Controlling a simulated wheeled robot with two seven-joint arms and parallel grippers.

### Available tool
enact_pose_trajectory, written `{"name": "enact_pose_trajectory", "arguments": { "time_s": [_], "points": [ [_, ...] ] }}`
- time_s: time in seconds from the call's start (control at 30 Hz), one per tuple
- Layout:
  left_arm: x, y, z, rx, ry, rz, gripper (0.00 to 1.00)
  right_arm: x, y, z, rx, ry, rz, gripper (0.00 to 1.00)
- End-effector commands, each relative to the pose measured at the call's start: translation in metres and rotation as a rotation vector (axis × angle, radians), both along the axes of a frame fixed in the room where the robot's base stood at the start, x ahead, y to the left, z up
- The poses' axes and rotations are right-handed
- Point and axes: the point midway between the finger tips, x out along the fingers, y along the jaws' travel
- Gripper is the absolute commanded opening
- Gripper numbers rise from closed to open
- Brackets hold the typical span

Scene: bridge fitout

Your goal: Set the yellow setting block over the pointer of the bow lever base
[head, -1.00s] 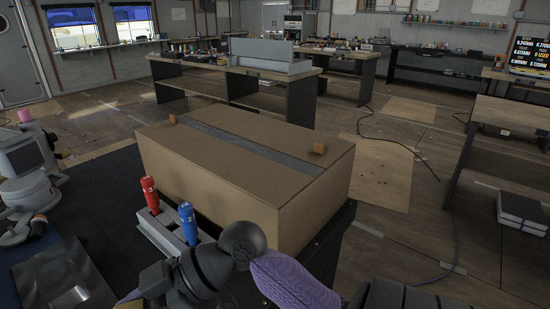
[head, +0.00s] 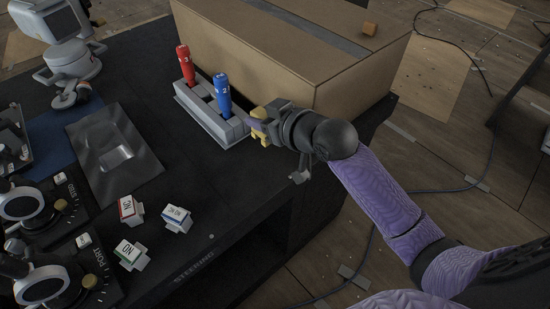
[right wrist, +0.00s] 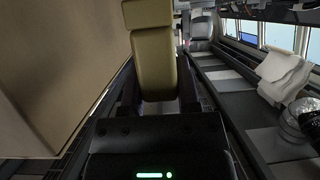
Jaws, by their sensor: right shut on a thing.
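My right gripper (head: 268,121) reaches in from the right in the head view. It is shut on the yellow setting block (head: 257,114), held beside the right end of a grey twin-lever base (head: 211,117). The block (right wrist: 154,65) also shows between the fingers in the right wrist view; the gripper hides part of it. Round lever units stand at the left edge of the head view: one marked STBD (head: 38,208), one marked PORT (head: 50,287), and a third (head: 10,145) cut off by the frame. I cannot tell which is the bow lever base. My left gripper is not in view.
A red lever (head: 186,65) and a blue lever (head: 222,95) stand upright on the twin-lever base. A large cardboard box (head: 290,55) is behind. Small white label blocks (head: 131,210) and a grey plate (head: 113,153) lie on the black table (head: 200,270).

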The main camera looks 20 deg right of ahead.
Motion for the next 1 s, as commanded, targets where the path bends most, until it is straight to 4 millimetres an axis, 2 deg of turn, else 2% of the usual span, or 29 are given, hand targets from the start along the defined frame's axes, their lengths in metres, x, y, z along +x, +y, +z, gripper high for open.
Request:
{"name": "enact_pose_trajectory", "arguments": {
  "time_s": [0.17,0.43,0.53,0.6,0.73,0.87,1.0],
  "points": [
    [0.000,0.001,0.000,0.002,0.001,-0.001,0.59,0.018,0.005,0.000,-0.001,-0.003,-0.071,0.00],
    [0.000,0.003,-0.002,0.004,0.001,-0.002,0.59,0.019,0.005,-0.004,0.001,0.001,-0.076,0.00],
    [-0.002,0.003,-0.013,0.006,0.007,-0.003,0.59,0.018,0.005,-0.026,0.000,0.005,-0.077,0.00],
    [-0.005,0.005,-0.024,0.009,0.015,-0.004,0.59,0.018,0.005,-0.048,0.000,0.008,-0.076,0.00],
    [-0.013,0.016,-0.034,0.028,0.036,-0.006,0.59,0.018,0.005,-0.078,0.001,0.008,-0.077,0.00],
    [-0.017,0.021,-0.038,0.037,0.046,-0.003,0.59,0.018,0.005,-0.095,-0.001,0.004,-0.076,0.00],
    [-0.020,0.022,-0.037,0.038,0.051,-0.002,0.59,0.018,0.005,-0.098,0.000,0.000,-0.074,0.00]
  ]
}}
